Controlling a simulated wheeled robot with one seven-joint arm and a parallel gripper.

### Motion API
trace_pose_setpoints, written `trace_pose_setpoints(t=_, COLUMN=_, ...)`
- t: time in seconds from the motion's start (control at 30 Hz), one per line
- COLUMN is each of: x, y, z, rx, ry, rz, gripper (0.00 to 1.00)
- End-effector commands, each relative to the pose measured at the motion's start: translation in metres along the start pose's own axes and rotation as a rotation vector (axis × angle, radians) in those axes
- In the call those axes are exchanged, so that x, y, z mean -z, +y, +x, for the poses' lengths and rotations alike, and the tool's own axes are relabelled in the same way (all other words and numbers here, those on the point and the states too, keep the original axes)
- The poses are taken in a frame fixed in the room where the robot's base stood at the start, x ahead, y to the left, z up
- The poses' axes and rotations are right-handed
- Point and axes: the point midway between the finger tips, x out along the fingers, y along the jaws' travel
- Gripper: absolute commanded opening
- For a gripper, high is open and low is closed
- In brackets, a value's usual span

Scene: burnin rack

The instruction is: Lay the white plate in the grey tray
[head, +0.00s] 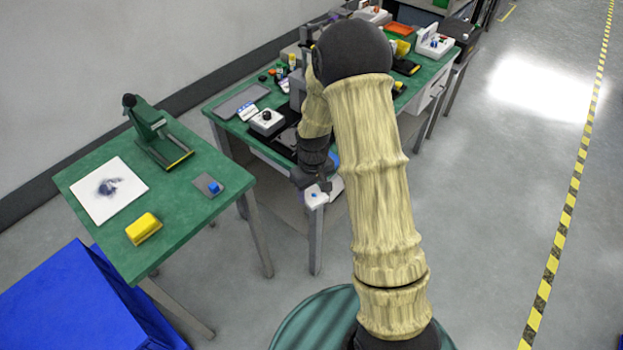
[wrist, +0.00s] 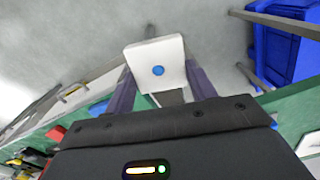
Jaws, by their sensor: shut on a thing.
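The white plate, a small square piece with a blue round spot, is held between the two fingers of my gripper (wrist: 160,86) in the wrist view, where the plate (wrist: 144,56) sticks out past the fingertips. In the head view the plate (head: 314,200) hangs below my gripper (head: 316,186), over the floor beside the long green table. The likely grey tray (head: 240,102) is a flat grey rectangle at the near left end of that table, empty as far as I see. My gripper is apart from it.
The long green table (head: 222,110) carries a white box with a black knob (head: 266,122) and several small items. A nearer green table (head: 186,206) holds a white board, a yellow block (head: 143,228) and a green press. A blue bin (head: 75,305) stands at lower left. Open floor lies right.

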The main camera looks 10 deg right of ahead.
Motion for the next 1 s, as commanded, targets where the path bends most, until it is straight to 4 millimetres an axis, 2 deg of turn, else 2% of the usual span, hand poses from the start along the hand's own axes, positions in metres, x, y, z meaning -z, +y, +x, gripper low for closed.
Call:
trace_pose_setpoints(t=0.53, x=-0.014, y=0.003, z=0.095, rx=-0.006, ry=-0.004, rz=0.348, gripper=0.3)
trace_pose_setpoints(t=0.63, x=-0.015, y=0.003, z=0.1, rx=-0.008, ry=0.0, rz=0.374, gripper=0.3)
trace_pose_setpoints(t=1.0, x=-0.015, y=0.003, z=0.1, rx=-0.008, ry=0.0, rz=0.375, gripper=0.3)
